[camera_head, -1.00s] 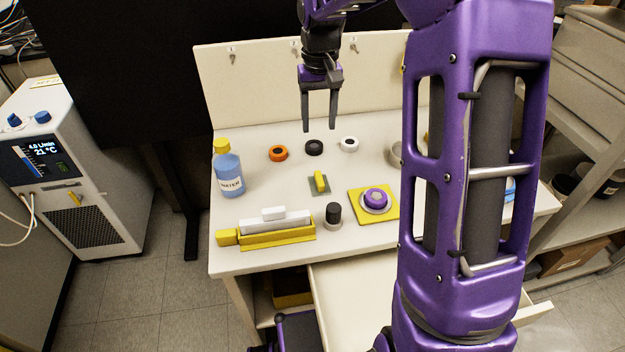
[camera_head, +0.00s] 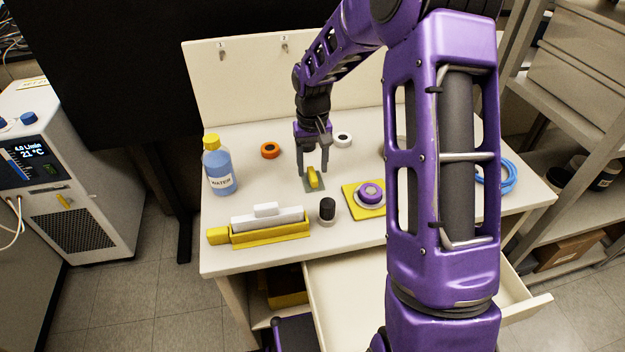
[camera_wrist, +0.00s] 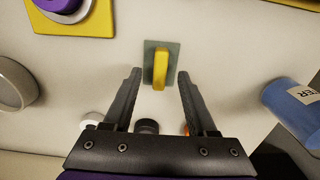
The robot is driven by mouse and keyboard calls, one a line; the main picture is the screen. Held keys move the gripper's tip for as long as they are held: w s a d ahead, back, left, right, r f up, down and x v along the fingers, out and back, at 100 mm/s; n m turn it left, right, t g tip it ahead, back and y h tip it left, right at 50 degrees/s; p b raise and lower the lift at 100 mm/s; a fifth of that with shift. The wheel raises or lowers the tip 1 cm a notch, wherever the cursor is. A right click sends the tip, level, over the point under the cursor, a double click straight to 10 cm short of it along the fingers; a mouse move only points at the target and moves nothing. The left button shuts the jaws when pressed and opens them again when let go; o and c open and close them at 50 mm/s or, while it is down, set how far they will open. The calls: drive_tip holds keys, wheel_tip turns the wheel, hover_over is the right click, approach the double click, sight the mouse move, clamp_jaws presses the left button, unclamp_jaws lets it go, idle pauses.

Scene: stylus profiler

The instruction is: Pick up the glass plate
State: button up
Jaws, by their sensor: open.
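The glass plate (camera_head: 308,187) is a small grey-green square lying flat on the white table, with a yellow block-like handle (camera_head: 314,177) on top. It also shows in the wrist view (camera_wrist: 149,77), with its yellow handle (camera_wrist: 160,68) upright in the picture. My gripper (camera_head: 313,173) is open, with its fingers pointing down close over the plate. In the wrist view the fingertips (camera_wrist: 159,74) are spread to either side of the handle, with space on both sides. I cannot tell the exact height of the tips above the plate.
A black-topped cylinder (camera_head: 327,209) and a yellow pad (camera_head: 351,196) with a purple knob (camera_head: 370,192) stand close by. A yellow-and-white block assembly (camera_head: 268,225) lies in front, a water bottle (camera_head: 218,168) left. A drawer (camera_head: 345,290) is open below.

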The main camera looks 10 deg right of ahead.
sight(313, 173)
drive_tip(key=shift+f, duration=0.8)
drive_tip(key=shift+c, duration=0.3)
clamp_jaws()
drive_tip(key=shift+r, duration=0.1)
wheel_tip(313, 173, up, 10)
drive_tip(key=p, duration=0.1)
